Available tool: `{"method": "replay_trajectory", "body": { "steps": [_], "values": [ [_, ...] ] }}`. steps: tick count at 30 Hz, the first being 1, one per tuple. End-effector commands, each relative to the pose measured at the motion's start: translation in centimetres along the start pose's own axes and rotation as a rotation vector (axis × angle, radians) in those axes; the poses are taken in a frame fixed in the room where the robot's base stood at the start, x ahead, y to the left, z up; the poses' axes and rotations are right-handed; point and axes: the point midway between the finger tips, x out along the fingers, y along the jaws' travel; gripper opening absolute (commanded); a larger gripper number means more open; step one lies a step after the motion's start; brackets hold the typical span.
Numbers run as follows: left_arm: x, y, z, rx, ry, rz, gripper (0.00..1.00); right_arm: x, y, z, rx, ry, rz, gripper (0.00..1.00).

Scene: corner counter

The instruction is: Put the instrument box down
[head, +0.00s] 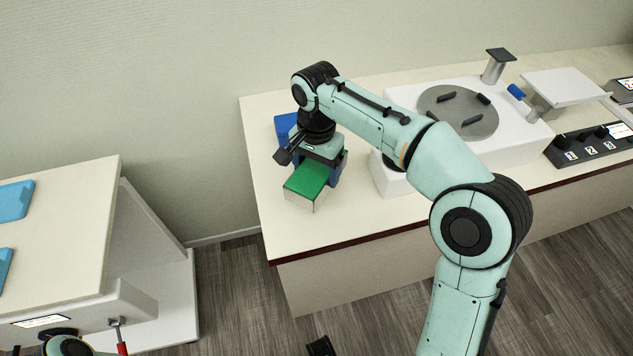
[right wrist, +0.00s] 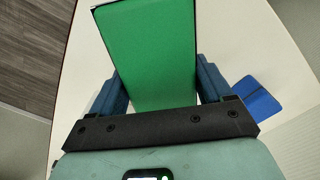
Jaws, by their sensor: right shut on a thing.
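The instrument box (head: 306,181) has a green top and pale sides. It is over the near left part of the corner counter (head: 285,235), roughly level. I cannot tell whether its underside touches the counter. My right gripper (head: 318,168) points down and is shut on the box, with one blue finger on each side. In the right wrist view the green top of the box (right wrist: 150,45) fills the space between the fingers. The part of the box under the gripper is hidden in the head view. My left gripper is not in view.
A blue object (head: 286,124) lies on the counter just behind my right gripper. A white machine with a round grey plate (head: 458,112) stands to the right, with a control panel (head: 590,143) beyond. Left, across a floor gap, another table (head: 70,220) holds light-blue items.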

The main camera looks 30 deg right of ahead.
Motion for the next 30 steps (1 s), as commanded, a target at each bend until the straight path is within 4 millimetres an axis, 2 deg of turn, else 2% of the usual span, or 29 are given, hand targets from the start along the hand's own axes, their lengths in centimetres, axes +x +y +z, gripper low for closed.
{"method": "replay_trajectory", "body": {
  "steps": [10, 23, 24, 25, 30],
  "values": [
    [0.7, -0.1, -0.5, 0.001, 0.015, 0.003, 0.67, 4.1, 0.0, 0.0, 0.001, 0.000, -0.001, 0.24],
    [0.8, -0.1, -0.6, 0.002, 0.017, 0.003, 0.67, 4.6, 0.0, 0.0, 0.000, 0.001, -0.003, 0.24],
    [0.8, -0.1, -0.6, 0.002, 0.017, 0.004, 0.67, 4.7, 0.0, 0.0, 0.000, 0.000, 0.000, 0.89],
    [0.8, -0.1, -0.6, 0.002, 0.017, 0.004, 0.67, 4.7, 0.0, 0.0, 0.000, 0.000, 0.000, 0.98],
    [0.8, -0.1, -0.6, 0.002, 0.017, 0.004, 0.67, 4.6, 0.0, 0.0, 0.000, 0.000, 0.000, 1.00]
  ]
}}
